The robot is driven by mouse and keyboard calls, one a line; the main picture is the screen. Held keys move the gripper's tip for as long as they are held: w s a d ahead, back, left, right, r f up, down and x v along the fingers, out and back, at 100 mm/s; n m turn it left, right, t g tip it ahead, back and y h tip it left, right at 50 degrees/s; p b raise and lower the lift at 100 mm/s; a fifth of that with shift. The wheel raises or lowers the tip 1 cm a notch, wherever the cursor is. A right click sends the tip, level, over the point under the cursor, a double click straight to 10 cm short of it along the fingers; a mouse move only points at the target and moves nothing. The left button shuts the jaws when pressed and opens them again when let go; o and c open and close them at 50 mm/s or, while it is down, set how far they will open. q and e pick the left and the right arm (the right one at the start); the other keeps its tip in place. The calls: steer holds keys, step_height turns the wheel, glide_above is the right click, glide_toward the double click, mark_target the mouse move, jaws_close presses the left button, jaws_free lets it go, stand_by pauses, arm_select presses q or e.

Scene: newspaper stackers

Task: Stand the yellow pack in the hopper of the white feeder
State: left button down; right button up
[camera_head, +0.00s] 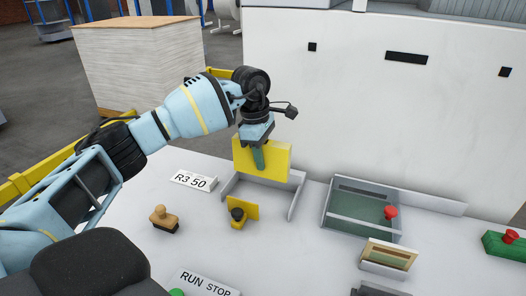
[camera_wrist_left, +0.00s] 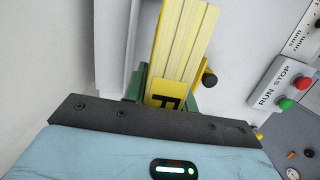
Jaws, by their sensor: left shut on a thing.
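The yellow pack (camera_head: 276,163) is held upright in my left gripper (camera_head: 258,158), whose green fingers are shut on it from above. The left wrist view shows the yellow pack (camera_wrist_left: 182,45) edge-on, with a black mark, between the green fingers of the left gripper (camera_wrist_left: 172,92). The pack is over the back of a grey-walled hopper (camera_head: 295,203) in front of the large white body (camera_head: 345,125). A yellow plate with a black knob (camera_head: 240,212) stands at the hopper's front left. I cannot tell whether the pack touches the hopper floor. My right gripper is not in view.
A green-floored tray (camera_head: 358,212) with a red knob (camera_head: 390,212) lies to the right. A tall paper stack (camera_head: 140,68) stands back left.

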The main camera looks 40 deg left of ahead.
mark_target(263, 175)
arm_select(q)
steer(key=shift+s+d+r, duration=0.1)
steer(key=shift+s, duration=0.05)
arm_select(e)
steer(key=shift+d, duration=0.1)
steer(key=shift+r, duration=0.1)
arm_select(q)
steer(key=shift+f, duration=0.7)
step_height(263, 175, down, 5)
steer(key=shift+b, duration=0.8)
steer(key=shift+f, duration=0.75)
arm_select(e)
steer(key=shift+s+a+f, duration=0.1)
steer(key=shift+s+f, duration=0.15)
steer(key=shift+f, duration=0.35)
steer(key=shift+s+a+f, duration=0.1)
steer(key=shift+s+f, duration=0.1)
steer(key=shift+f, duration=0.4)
arm_select(q)
steer(key=shift+f+b, duration=0.4)
steer(key=shift+f, duration=0.2)
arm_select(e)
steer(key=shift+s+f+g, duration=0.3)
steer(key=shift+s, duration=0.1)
arm_select(q)
steer(key=c, duration=1)
jaws_free()
steer(key=shift+c, duration=0.2)
